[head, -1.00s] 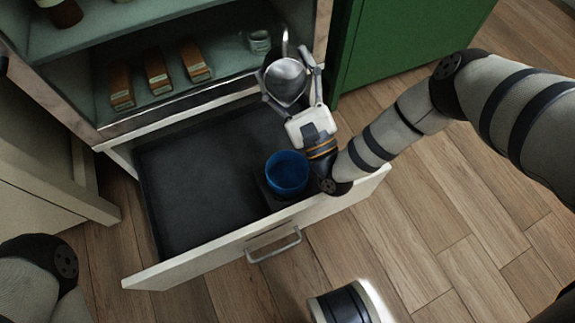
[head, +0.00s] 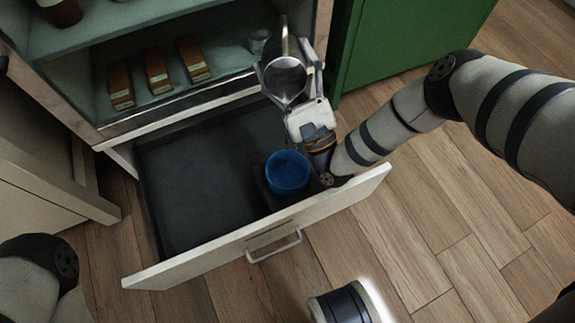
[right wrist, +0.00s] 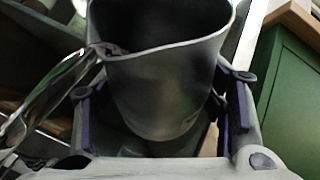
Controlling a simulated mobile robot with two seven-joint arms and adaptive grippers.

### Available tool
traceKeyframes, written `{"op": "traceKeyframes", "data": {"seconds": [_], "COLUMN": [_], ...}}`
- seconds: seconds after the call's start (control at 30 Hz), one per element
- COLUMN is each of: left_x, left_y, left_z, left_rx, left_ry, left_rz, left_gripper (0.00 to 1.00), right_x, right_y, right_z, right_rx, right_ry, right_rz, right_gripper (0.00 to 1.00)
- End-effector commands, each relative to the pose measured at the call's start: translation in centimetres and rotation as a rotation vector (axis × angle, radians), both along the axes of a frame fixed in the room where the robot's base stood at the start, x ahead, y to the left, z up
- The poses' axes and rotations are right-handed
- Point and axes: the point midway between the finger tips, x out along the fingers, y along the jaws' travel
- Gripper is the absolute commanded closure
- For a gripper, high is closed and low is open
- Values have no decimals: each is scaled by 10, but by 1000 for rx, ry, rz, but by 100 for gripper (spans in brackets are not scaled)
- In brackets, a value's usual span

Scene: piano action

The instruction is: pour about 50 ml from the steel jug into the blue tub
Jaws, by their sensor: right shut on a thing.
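The steel jug (head: 285,78) is held in my right gripper (head: 289,76), whose fingers close on both sides of it. It is tilted, its mouth facing the head camera and its lip towards the blue tub (head: 288,172). The right wrist view shows the jug (right wrist: 165,85) between the fingers; a shiny curved strip runs from its rim, and I cannot tell whether it is handle or liquid. The tub stands upright in the open drawer, below and in front of the jug. No stream shows in the head view. The tub's contents are unclear. My left gripper is out of view.
The drawer (head: 200,195) is pulled out, its left part empty. A dark block (head: 268,195) is under the tub. The shelf above holds several brown boxes (head: 156,70) and a glass jar (head: 259,42). A green cabinet (head: 400,35) stands to the right.

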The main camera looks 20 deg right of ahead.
Motion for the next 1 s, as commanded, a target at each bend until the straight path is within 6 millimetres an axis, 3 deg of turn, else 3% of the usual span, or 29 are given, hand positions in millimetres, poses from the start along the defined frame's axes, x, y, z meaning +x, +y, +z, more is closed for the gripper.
{"op": "traceKeyframes", "data": {"seconds": [1.0], "left_x": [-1], "left_y": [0], "left_z": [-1], "left_rx": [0], "left_ry": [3], "left_rz": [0], "left_gripper": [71], "right_x": [12], "right_y": [2], "right_z": [4], "right_rx": [-14], "right_ry": [-41], "right_rz": [0], "right_gripper": [76]}}
